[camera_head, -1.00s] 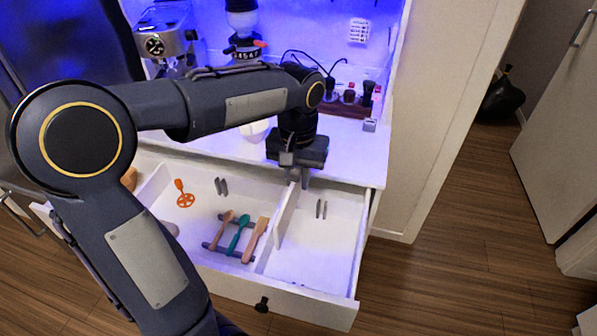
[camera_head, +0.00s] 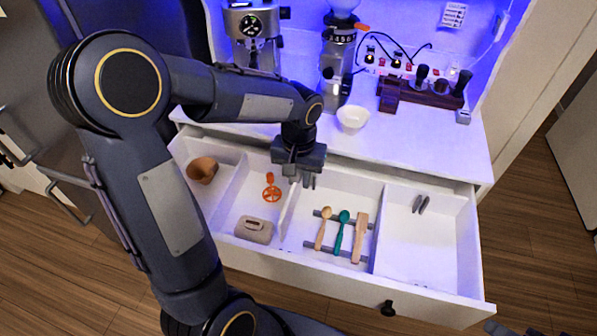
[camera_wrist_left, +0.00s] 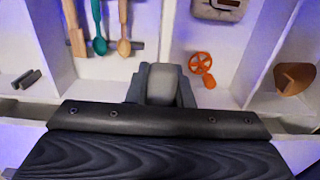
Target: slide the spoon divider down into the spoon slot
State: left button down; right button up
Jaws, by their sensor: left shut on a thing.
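My left gripper (camera_head: 302,178) is over the back part of the open drawer and is shut on the top of the spoon divider (camera_head: 289,208), a thin white panel. The divider stands between the orange tool (camera_head: 271,188) and the wooden and teal spoons (camera_head: 342,233). In the left wrist view, the divider (camera_wrist_left: 165,38) runs away from my gripper (camera_wrist_left: 162,84), the spoons (camera_wrist_left: 98,30) on its left. Grey slot clips (camera_head: 312,181) show just beside the fingers. Whether the panel's lower edge is between them is hidden.
A grey box (camera_head: 254,229) and a brown cup-like piece (camera_head: 202,169) lie in the left compartments. Another divider (camera_head: 378,228) stands right of the spoons. The right compartment (camera_head: 418,250) is empty besides grey clips. A white bowl (camera_head: 353,118) stands on the counter behind.

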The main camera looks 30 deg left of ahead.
aim_at(299, 193)
pick_arm(q)
jog(key=shift+d, duration=0.15)
jog(key=shift+f, duration=0.1)
jog(key=shift+f+b, duration=2.4)
jog(key=shift+f, duration=0.4)
jog(key=shift+f+b, duration=3.4)
jog(key=shift+f, duration=0.75)
jog(key=c, duration=1.2)
grip_release()
jog(key=shift+r, duration=0.1)
notch_tip(299, 193, up, 8)
jog(key=shift+f+p, duration=0.15)
jog(key=shift+p, duration=0.3)
